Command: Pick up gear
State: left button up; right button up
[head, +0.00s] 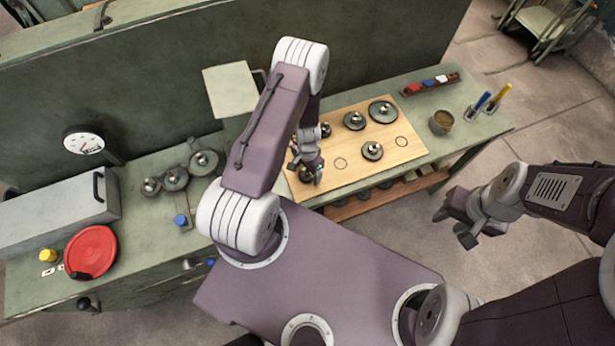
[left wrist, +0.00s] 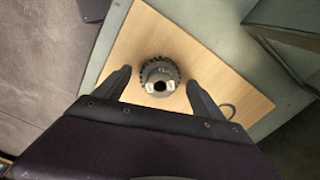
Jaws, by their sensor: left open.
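A dark toothed gear (left wrist: 160,72) with a metal hub and a dark centre hole lies on the light wooden board (head: 412,152), between the fingers of my left gripper (left wrist: 159,93) in the left wrist view. The fingers are spread to either side of it, with no clear contact. In the head view my left gripper (head: 308,172) is over the board's left part and mostly hides this gear. Other gears stand on the board: one at the back right (head: 382,110), one in the middle (head: 354,120), one nearer the front (head: 372,151). My right gripper (head: 455,218) is empty, off the bench, its fingers apart.
Empty circle outlines (head: 401,141) mark the board. A brown cup (head: 441,122), a rack with coloured pieces (head: 430,84) and upright tools (head: 490,100) stand to the right. A gear train (head: 204,161), red disc (head: 91,251) and grey box (head: 50,215) are on the left.

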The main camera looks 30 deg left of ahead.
pick_arm(q)
jog(key=shift+s+f, duration=0.2)
jog(key=shift+f, duration=0.1)
jog(key=shift+r, duration=0.15)
jog(key=shift+w, duration=0.1)
jog(key=shift+c, duration=0.6)
jog(key=shift+w, duration=0.25)
jog(key=c, duration=1.5)
jog(key=shift+s, duration=0.15)
grip_shut()
pick_arm(e)
jog(key=shift+f, duration=0.3)
pick_arm(q)
jog(key=shift+p, duration=0.35)
pick_arm(e)
jog(key=shift+r, duration=0.15)
